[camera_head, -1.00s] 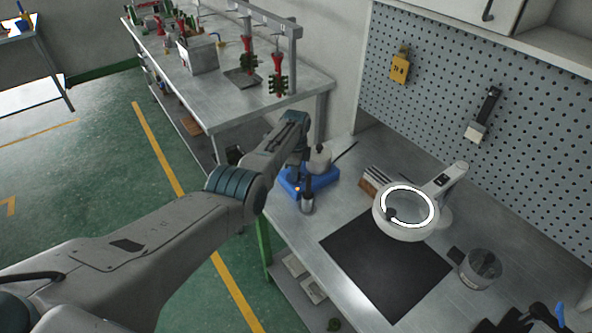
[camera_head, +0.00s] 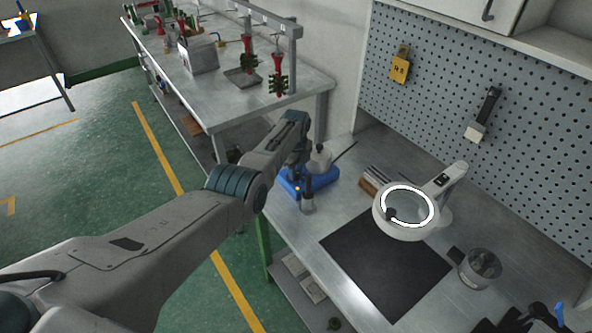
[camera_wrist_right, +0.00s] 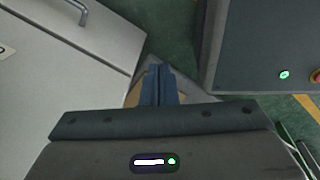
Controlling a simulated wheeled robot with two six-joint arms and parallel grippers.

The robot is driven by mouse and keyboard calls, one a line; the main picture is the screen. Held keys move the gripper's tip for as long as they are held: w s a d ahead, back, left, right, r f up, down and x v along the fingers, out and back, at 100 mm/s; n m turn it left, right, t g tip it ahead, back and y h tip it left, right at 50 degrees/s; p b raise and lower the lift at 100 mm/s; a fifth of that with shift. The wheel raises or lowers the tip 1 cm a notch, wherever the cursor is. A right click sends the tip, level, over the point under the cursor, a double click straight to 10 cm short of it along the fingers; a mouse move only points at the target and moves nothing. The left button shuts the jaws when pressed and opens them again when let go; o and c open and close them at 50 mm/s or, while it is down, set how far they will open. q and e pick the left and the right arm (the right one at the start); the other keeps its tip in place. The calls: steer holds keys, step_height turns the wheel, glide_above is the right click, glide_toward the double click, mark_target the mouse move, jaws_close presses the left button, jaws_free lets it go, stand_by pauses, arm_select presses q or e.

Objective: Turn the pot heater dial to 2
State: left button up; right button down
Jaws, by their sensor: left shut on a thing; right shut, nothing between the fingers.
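The blue pot heater (camera_head: 325,182) stands on the near left part of the metal workbench, with a small pale pot (camera_head: 321,157) on it. My left gripper (camera_head: 297,180) is down at the heater's left side. My own arm hides most of its fingers. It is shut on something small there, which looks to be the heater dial. The dial itself and its number marks are hidden or too small to read. My right gripper (camera_wrist_right: 158,85) shows only in the right wrist view. Its fingers are together and empty, above the floor.
A grey cylinder with a dark top (camera_head: 307,197) stands just in front of the heater. To the right are a ring-lamp magnifier (camera_head: 434,228), a black mat (camera_head: 385,265) and a metal cup (camera_head: 480,268). A pegboard (camera_head: 540,150) closes the back.

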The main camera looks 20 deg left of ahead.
arm_select(q)
steer(key=o, duration=1)
steer(key=shift+c, duration=0.2)
steer(key=shift+r, duration=0.55)
step_height(320, 180, up, 10)
steer(key=shift+f, duration=0.1)
